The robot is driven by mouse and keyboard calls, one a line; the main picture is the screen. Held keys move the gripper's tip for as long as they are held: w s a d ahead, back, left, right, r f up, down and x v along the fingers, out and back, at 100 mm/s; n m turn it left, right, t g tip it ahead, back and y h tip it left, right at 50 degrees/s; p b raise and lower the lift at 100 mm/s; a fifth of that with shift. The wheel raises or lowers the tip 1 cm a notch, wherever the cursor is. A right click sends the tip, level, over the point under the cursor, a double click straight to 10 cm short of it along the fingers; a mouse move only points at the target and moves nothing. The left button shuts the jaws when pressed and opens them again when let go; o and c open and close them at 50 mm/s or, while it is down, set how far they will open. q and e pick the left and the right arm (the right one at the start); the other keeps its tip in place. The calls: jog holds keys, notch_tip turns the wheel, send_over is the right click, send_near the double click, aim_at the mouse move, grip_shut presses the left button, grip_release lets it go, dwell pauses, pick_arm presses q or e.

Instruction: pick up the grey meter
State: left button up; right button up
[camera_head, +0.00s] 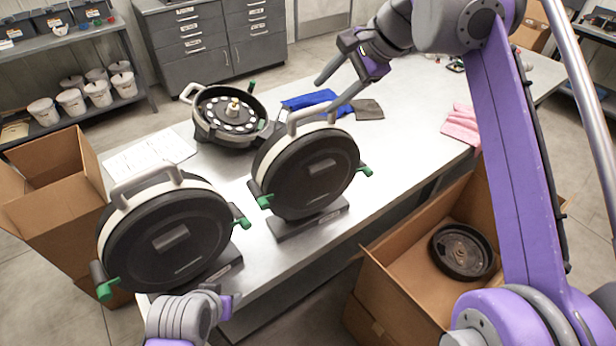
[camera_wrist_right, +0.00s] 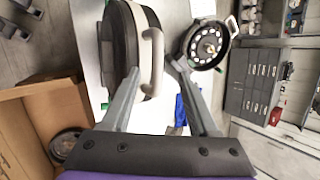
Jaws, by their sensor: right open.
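Two closed round meters stand upright on the table on dark bases, with dark grey-black faces, pale rims, top handles and green levers: a middle meter (camera_head: 310,175) and a left meter (camera_head: 165,240). I cannot tell by colour which is the grey one. A third meter (camera_head: 231,115) lies open at the back, showing its disc. My right gripper (camera_head: 326,99) is open at the middle meter's handle. In the right wrist view, that handle (camera_wrist_right: 155,58) lies between the spread fingers (camera_wrist_right: 152,70). My left gripper (camera_head: 192,315) is at the bottom edge, its fingers unclear.
An open cardboard box (camera_head: 395,290) at the table's front right holds a black round part (camera_head: 463,251). Another open box (camera_head: 50,205) stands at left. Blue cloth (camera_head: 310,101), dark cloth (camera_head: 368,109), pink cloth (camera_head: 461,124) and a paper sheet (camera_head: 148,155) lie on the table (camera_head: 415,115).

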aim_at(311, 110)
jog(key=shift+w+a+f, duration=0.15)
jog(key=shift+w+f, duration=0.05)
jog(key=shift+f, duration=0.1)
jog(key=x, duration=0.2)
jog(key=s+x, duration=0.1)
jog(key=x, duration=0.1)
jog(key=shift+w+a+f+b, duration=0.1)
jog(key=shift+a+f+b, duration=0.1)
jog(key=shift+b, duration=0.15)
jog(key=shift+w+f, duration=0.15)
jog(key=shift+w, duration=0.05)
grip_shut()
dwell(0.6)
